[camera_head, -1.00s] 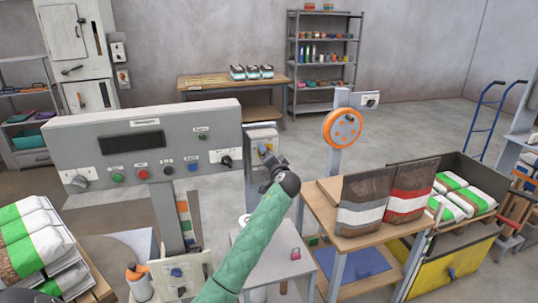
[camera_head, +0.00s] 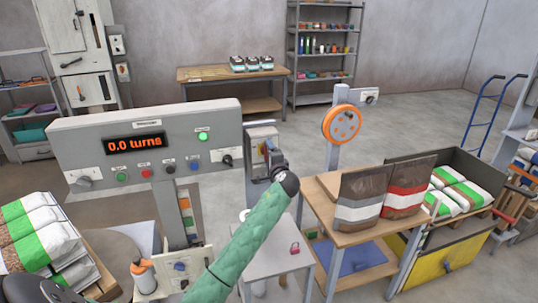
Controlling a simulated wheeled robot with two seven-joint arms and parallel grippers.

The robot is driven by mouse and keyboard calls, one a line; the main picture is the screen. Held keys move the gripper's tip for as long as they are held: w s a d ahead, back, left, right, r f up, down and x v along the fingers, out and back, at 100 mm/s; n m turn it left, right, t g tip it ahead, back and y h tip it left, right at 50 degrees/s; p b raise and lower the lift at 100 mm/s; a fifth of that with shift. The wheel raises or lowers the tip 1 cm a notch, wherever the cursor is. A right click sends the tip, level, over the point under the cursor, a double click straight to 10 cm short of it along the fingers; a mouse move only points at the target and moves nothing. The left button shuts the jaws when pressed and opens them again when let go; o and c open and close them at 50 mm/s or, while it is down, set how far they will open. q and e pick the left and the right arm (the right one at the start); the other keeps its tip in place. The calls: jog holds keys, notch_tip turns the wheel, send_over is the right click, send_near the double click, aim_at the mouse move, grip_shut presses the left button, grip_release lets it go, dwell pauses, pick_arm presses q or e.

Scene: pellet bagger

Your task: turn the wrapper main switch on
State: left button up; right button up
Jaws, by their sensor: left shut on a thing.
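The wrapper control panel (camera_head: 70,143) is a grey console at the left. Its display (camera_head: 134,143) is lit and reads "0.0 turns", and a green lamp (camera_head: 203,136) glows at its upper right. Just right of the panel stands a grey switch box (camera_head: 261,132). My left gripper (camera_head: 269,155), at the end of a green-sleeved arm, is at the front of this box. It is shut on the switch handle there, which the fingers mostly hide. My right gripper is out of view.
A black knob (camera_head: 227,160) and several coloured buttons line the panel. A wooden table (camera_head: 345,238) with brown bags is at the right, beside an orange wheel (camera_head: 341,124) on a post.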

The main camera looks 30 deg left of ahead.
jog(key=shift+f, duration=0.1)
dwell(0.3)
pick_arm(q)
jog(key=o, duration=1)
jog(key=shift+d, duration=0.1)
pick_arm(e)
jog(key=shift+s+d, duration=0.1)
pick_arm(q)
jog(key=shift+b+v, duration=1.55)
jog(key=shift+v, duration=2.3)
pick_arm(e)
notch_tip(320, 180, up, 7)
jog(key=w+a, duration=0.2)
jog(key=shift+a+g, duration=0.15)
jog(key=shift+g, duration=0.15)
